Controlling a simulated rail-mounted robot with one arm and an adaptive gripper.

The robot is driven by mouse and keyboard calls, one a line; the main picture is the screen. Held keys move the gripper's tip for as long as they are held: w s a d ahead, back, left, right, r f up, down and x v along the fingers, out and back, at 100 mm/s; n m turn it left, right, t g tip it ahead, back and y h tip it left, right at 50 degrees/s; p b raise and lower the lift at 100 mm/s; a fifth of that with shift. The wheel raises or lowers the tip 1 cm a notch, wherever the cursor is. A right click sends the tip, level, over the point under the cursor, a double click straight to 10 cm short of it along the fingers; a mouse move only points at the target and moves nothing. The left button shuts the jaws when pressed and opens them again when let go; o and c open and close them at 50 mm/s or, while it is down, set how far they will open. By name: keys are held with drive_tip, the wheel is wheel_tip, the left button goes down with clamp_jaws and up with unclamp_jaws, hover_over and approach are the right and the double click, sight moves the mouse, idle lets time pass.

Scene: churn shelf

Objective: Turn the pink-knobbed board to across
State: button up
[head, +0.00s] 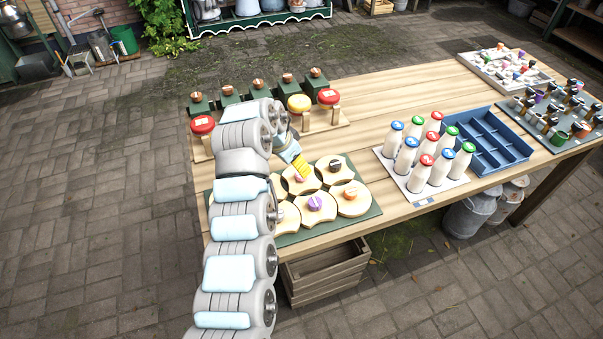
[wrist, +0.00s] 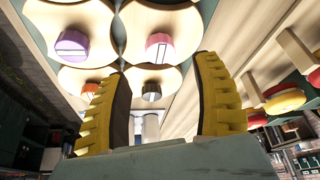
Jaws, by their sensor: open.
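The pink-knobbed board is a cream board with scalloped edges on a dark green base (head: 373,208). Its pink knob (head: 299,179) shows just below my gripper (head: 301,167) in the head view, and the arm hides part of the board. In the wrist view the pink knob (wrist: 160,47) has a pale mark on its face and appears beyond and between the two yellow fingers of my gripper (wrist: 163,70). The fingers are open, apart and empty. I cannot tell the exact height of the fingers above the knob.
Neighbouring boards carry a purple knob (head: 315,202), an orange knob (head: 351,192) and a dark knob (head: 335,165). Behind stand red and yellow round-topped pieces (head: 299,102) and several green blocks (head: 230,96). Milk bottles (head: 418,172) and a blue crate (head: 529,151) are to the right.

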drive_tip(key=shift+b+x, duration=0.4)
drive_tip(key=shift+x, duration=2.8)
clamp_jaws()
